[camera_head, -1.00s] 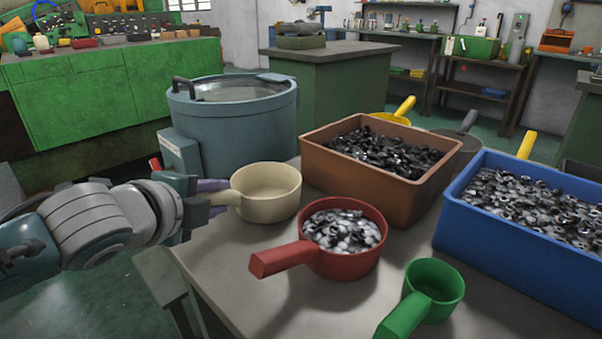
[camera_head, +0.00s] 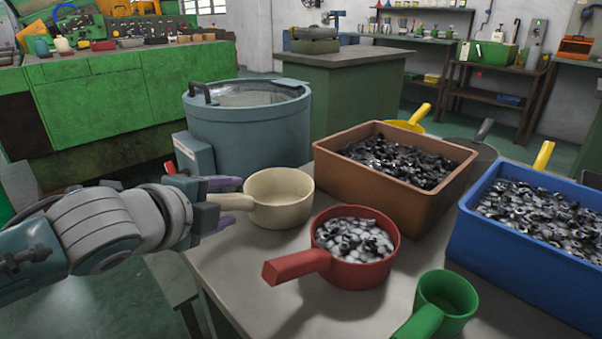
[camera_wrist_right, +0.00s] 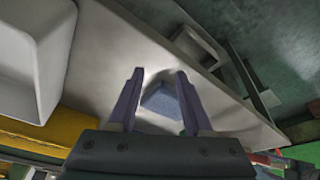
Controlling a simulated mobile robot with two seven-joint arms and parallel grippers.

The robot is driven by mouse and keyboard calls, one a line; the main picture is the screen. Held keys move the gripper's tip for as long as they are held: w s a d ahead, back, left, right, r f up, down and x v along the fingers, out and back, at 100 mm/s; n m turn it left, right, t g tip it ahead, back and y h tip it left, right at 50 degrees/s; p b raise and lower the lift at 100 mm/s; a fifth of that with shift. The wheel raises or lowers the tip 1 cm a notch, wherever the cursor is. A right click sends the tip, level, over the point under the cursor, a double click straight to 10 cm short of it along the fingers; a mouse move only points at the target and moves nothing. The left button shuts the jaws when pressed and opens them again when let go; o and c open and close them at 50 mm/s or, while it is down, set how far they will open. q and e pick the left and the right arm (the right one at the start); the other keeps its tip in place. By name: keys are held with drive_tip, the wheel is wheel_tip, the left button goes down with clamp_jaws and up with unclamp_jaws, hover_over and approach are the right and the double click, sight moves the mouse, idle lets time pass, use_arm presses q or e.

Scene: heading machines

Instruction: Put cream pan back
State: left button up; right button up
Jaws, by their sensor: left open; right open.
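The cream pan (camera_head: 279,197) is empty and stands upright on the grey table, left of the brown bin. Its handle points left toward my left gripper (camera_head: 225,202). The left gripper is open, with its purple fingers at the handle's end, one behind it and one in front of it. I cannot tell whether they touch it. My right gripper (camera_wrist_right: 158,100) shows only in the right wrist view, open and with nothing between its fingers. A small blue-grey block (camera_wrist_right: 163,102) shows beyond its fingertips.
A red pan (camera_head: 352,249) holding metal parts and an empty green pan (camera_head: 444,303) stand in front. A brown bin (camera_head: 355,187) and a blue bin (camera_head: 500,258) of parts stand right. A large blue-grey drum (camera_head: 250,136) is behind the cream pan. The table's left front is clear.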

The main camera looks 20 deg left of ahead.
wheel_tip(320, 180, up, 4)
drive_tip(key=p, duration=0.3)
drive_tip(key=shift+f, duration=0.25)
use_arm(q)
drive_tip(key=v, duration=1.1)
drive_tip(key=s+d+f+n+g, duration=0.1)
drive_tip(key=s+d+n+g, duration=0.3)
drive_tip(key=s+n, duration=0.3)
drive_tip(key=s+d+f+n+g+h, duration=0.1)
drive_tip(key=s+d+n+g, duration=0.3)
drive_tip(key=s+n, duration=0.4)
drive_tip(key=shift+s+d+f+g+h, duration=0.3)
drive_tip(key=shift+s+d+f+g, duration=0.15)
drive_tip(key=shift+s, duration=0.25)
use_arm(e)
drive_tip(key=shift+r, duration=0.1)
